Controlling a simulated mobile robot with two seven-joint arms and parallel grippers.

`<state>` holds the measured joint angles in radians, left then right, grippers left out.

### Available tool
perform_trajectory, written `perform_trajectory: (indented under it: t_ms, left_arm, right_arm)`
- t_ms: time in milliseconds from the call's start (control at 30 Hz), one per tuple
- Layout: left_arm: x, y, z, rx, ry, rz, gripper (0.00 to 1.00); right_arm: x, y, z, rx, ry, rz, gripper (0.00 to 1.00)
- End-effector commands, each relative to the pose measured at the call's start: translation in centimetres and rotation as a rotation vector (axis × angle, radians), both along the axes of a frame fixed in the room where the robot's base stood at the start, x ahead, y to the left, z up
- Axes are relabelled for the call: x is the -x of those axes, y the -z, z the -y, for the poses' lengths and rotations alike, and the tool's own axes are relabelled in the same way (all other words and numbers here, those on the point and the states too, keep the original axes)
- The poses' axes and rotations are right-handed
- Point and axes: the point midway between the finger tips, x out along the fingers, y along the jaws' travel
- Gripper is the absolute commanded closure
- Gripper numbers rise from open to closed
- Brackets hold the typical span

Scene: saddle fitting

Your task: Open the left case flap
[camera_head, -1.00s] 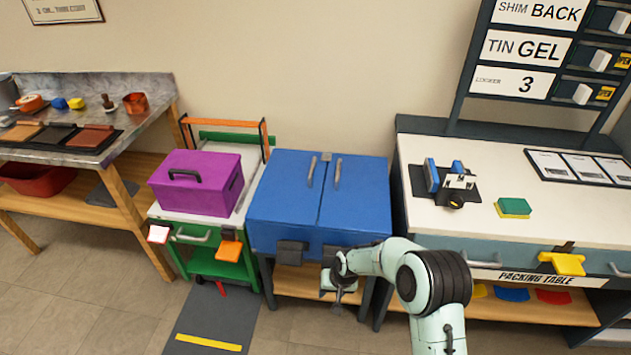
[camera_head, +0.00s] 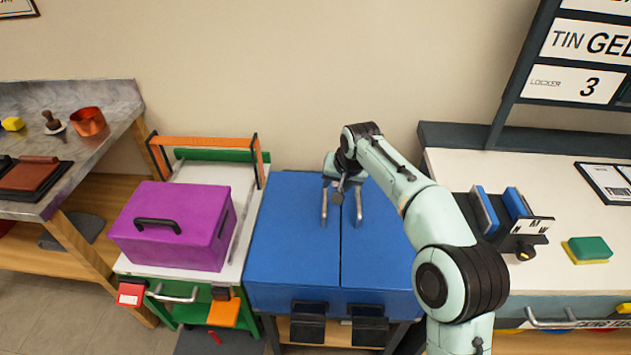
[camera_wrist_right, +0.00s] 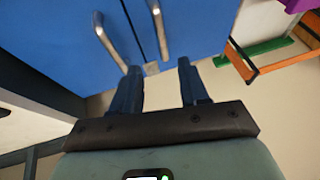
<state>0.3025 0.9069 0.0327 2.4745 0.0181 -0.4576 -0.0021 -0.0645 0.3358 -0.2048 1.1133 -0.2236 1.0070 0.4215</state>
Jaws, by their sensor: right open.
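The blue case (camera_head: 290,255) has two closed flaps side by side on top. The left case flap (camera_head: 285,230) has a metal bar handle (camera_head: 324,208) near the middle seam. The right flap (camera_head: 378,240) has a matching handle (camera_head: 358,207). My right gripper (camera_head: 340,193) is above the case's back edge, close to both handles. In the right wrist view my right gripper (camera_wrist_right: 158,67) is open and empty, with a small latch plate (camera_wrist_right: 151,69) between its fingertips. There, the left flap's handle (camera_wrist_right: 158,28) lies ahead, apart from the fingers. My left gripper is out of view.
A purple box (camera_head: 175,225) sits on the green-framed cart to the left, beside an orange rack (camera_head: 205,145). A white packing table (camera_head: 465,165) stands to the right, with a blue-jawed fixture (camera_head: 500,212) and a green sponge (camera_head: 590,247). My right arm crosses over the right flap.

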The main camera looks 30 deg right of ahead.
Motion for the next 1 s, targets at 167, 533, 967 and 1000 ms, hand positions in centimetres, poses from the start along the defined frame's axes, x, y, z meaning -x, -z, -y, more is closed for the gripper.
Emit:
perform_trajectory:
  t_ms: [167, 533, 967, 1000]
  left_arm:
    - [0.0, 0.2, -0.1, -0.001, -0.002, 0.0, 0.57]
    - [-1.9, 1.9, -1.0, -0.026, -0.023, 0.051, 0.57]
    - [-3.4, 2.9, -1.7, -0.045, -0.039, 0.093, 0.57]
    - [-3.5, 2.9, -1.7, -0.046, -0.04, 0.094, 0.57]
  right_arm:
    - [-0.2, 0.6, 0.0, 0.001, 0.0, -0.001, 0.56]
    - [-3.1, 7.0, 0.3, 0.0, -0.001, -0.004, 0.56]
    - [-5.4, 12.0, 0.6, -0.001, 0.0, -0.001, 0.56]
    - [-5.5, 12.1, 0.6, 0.0, 0.0, 0.0, 0.56]
